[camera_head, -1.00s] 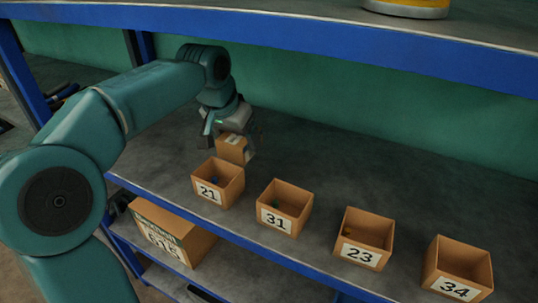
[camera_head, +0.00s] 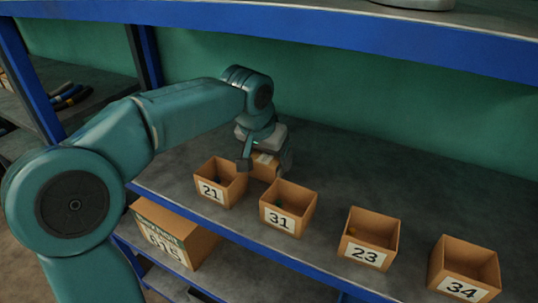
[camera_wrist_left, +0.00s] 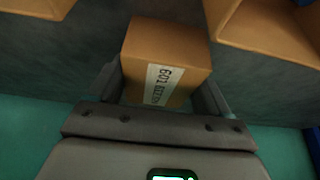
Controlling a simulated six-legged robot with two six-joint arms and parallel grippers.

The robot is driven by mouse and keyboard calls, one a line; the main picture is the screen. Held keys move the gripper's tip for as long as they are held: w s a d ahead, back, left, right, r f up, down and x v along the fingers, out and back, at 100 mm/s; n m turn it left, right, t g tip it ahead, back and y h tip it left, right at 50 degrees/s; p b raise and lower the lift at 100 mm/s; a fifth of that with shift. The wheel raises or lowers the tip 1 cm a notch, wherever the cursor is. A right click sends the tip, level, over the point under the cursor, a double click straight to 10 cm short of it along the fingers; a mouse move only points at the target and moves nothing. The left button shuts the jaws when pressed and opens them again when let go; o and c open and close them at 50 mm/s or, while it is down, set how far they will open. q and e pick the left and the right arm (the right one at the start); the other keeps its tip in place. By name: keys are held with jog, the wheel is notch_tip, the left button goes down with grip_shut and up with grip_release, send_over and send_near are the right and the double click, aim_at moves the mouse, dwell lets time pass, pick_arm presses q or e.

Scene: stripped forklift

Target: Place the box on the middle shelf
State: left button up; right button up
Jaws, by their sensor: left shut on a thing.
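A small brown cardboard box (camera_head: 264,166) with a white label is between the fingers of my left gripper (camera_head: 265,165). It sits behind the open bins marked 21 and 31, at the middle shelf (camera_head: 350,165). In the left wrist view the box (camera_wrist_left: 165,55) shows a label with printed digits, and the gripper (camera_wrist_left: 162,90) has a finger on each side of it. I cannot tell whether the box's underside touches the shelf. My right gripper is not in view.
Open bins marked 21 (camera_head: 220,184), 31 (camera_head: 288,207), 23 (camera_head: 368,240) and 34 (camera_head: 464,270) line the shelf's front. A larger box (camera_head: 180,235) is on the shelf below. The blue upper shelf edge (camera_head: 300,30) runs overhead. The shelf behind the right-hand bins is clear.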

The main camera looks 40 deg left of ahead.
pick_arm(q)
jog(key=o, duration=1.1)
jog(key=shift+o, duration=0.2)
jog(key=shift+r+p, duration=0.35)
jog(key=shift+r, duration=0.15)
jog(key=p+v, duration=0.1)
jog(key=v, duration=0.5)
jog(key=shift+s+r, duration=0.25)
jog(key=shift+r, duration=0.1)
jog(key=shift+s, duration=0.15)
